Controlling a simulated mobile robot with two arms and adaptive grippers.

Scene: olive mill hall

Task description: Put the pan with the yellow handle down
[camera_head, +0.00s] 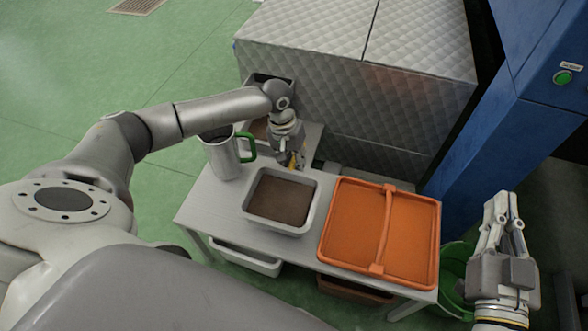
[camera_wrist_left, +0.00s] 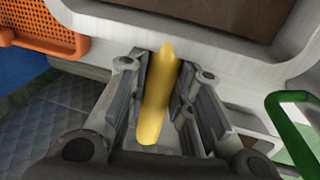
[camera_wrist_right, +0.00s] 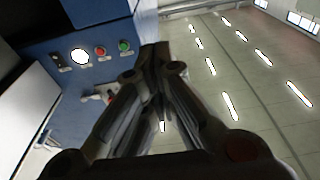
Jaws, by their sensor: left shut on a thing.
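My left gripper (camera_head: 291,160) is shut on a yellow handle (camera_wrist_left: 158,95), at the far edge of the table, just behind a grey tub. In the left wrist view the handle stands between the fingers (camera_wrist_left: 160,100), with its rounded end close to the tub's wall. In the head view only a little yellow (camera_head: 292,161) shows between the fingers. I cannot make out the body of the pan; the gripper and arm hide that spot. My right gripper (camera_head: 504,203) is shut and empty, to the right of the table; its fingertips meet in the right wrist view (camera_wrist_right: 155,55).
The light grey table (camera_head: 210,207) carries the grey tub (camera_head: 313,203) with brown contents, an orange tray (camera_head: 382,273) with a centre bar, and a metal jug (camera_head: 222,158) with a green handle beside my left arm. Quilted metal panels (camera_head: 330,75) and a blue machine (camera_head: 490,135) stand behind. The front left tabletop is clear.

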